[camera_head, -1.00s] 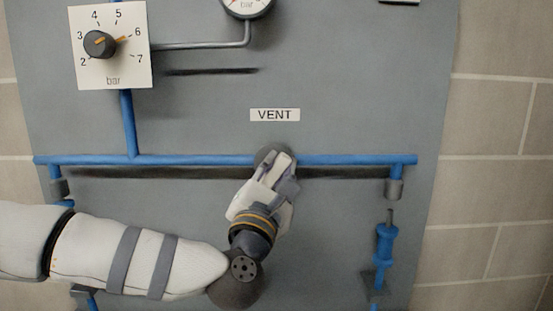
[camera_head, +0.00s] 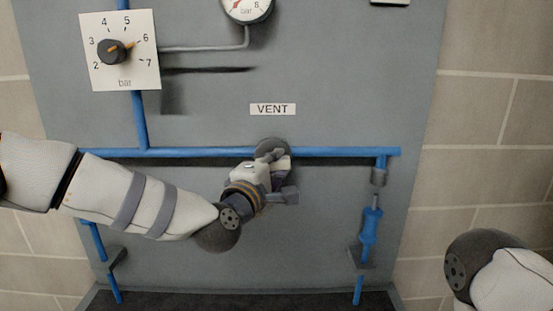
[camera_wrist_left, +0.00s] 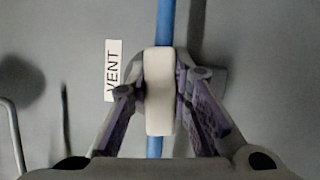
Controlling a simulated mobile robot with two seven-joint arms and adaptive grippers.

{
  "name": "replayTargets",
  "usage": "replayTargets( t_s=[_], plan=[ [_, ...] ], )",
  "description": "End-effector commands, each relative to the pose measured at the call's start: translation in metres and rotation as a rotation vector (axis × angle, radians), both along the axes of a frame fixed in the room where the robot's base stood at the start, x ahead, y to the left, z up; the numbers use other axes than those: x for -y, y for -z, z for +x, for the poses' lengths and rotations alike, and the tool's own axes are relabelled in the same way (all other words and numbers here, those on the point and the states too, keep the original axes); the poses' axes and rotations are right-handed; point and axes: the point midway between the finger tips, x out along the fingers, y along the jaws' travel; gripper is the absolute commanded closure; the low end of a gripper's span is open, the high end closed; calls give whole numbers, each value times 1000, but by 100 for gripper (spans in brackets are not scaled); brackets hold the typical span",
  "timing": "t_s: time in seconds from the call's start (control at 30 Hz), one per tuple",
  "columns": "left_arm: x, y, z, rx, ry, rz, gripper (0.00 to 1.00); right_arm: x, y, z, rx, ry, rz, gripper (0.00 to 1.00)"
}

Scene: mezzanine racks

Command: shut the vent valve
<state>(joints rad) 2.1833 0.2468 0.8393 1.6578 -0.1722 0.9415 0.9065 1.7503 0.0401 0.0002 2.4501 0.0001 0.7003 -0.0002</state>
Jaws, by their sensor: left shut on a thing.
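The vent valve is on the horizontal blue pipe (camera_head: 340,152), just below the VENT label (camera_head: 273,109). Its round dark grey base (camera_head: 270,147) shows behind my left gripper (camera_head: 277,168). In the left wrist view the pale, block-like valve handle (camera_wrist_left: 159,90) lies between my left fingers, lined up with the blue pipe behind it. My left gripper is shut on this handle, one finger on each side. In the head view the gripper mostly hides the handle. My right gripper is out of view; only part of my right arm shows at the lower right.
A pressure dial with an orange-marked knob (camera_head: 113,51) is at the upper left of the grey panel. A round gauge (camera_head: 246,8) is at the top. A blue fitting (camera_head: 371,226) hangs at the right. A block wall (camera_head: 480,150) stands right of the panel.

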Motion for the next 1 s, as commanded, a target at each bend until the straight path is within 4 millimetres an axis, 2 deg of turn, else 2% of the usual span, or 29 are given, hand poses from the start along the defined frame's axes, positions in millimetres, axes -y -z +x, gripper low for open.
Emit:
replayTargets(
  t_s=[0.3,0.8,0.83,0.9,1.0],
  plan=[
    [0,0,0,1,-1,92,100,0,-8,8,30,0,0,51],
    [0,2,0,-1,-1,108,100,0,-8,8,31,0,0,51],
    [0,2,0,-1,-1,108,76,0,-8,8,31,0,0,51],
    [0,2,0,-1,-1,108,60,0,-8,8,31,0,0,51],
    [0,2,0,0,-1,106,60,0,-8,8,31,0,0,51]
  ],
)
